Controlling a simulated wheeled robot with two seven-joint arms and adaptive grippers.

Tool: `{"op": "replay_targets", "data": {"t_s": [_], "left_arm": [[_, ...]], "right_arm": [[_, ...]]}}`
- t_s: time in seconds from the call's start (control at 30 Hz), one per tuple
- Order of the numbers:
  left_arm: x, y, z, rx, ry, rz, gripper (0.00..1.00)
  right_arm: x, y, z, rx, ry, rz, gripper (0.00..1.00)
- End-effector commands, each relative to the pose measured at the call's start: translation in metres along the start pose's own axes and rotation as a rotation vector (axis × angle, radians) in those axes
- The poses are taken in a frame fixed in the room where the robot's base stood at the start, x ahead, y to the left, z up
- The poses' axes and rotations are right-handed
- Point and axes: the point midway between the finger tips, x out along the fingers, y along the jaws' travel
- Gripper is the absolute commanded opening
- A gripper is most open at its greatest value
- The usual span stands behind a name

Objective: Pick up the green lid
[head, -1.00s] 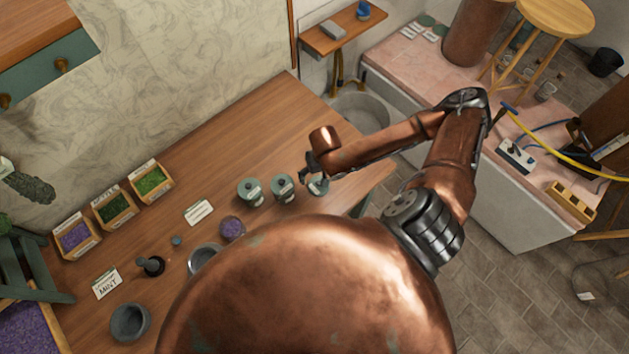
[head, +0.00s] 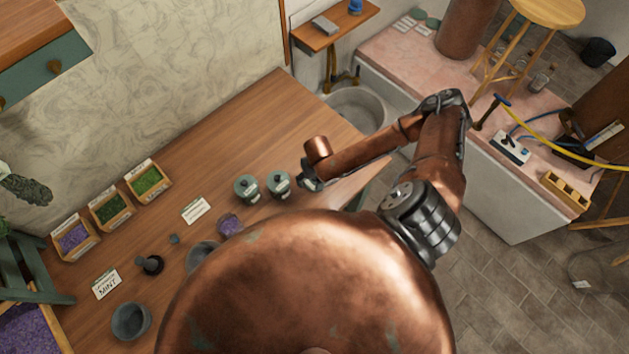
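Two grey-green lidded jars, a left jar (head: 247,188) and a right jar (head: 278,184), stand side by side on the wooden table. My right gripper (head: 309,184) points down just right of the right jar, near the table's far end. Its fingers are small and dark, and I cannot tell whether they are open or shut. A greenish shape shown there earlier is now hidden by the gripper. Small green discs (head: 432,23) lie at the back of the pink bench; I cannot tell if they are lids. My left gripper is out of view.
The wooden table (head: 235,135) is clear behind the jars. A purple-filled bowl (head: 230,225), a label card (head: 196,211) and herb boxes (head: 150,181) lie to the left. A round grey basin (head: 356,105) and the pink bench (head: 400,50) stand beyond the table.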

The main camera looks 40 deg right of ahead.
Motion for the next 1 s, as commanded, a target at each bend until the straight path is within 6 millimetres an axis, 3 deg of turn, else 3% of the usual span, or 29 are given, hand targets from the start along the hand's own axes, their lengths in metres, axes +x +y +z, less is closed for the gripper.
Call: {"op": "replay_targets", "data": {"t_s": [0.43, 0.77, 1.0], "left_arm": [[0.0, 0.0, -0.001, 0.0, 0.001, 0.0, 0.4], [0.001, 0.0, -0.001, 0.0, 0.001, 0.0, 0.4], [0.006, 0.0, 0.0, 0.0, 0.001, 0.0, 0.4]], "right_arm": [[0.0, 0.0, 0.0, 0.0, 0.0, 0.0, 0.38], [-0.003, 0.001, 0.0, 0.001, 0.0, 0.001, 0.38], [-0.028, 0.0, -0.004, 0.001, 0.002, -0.002, 0.38]]}}
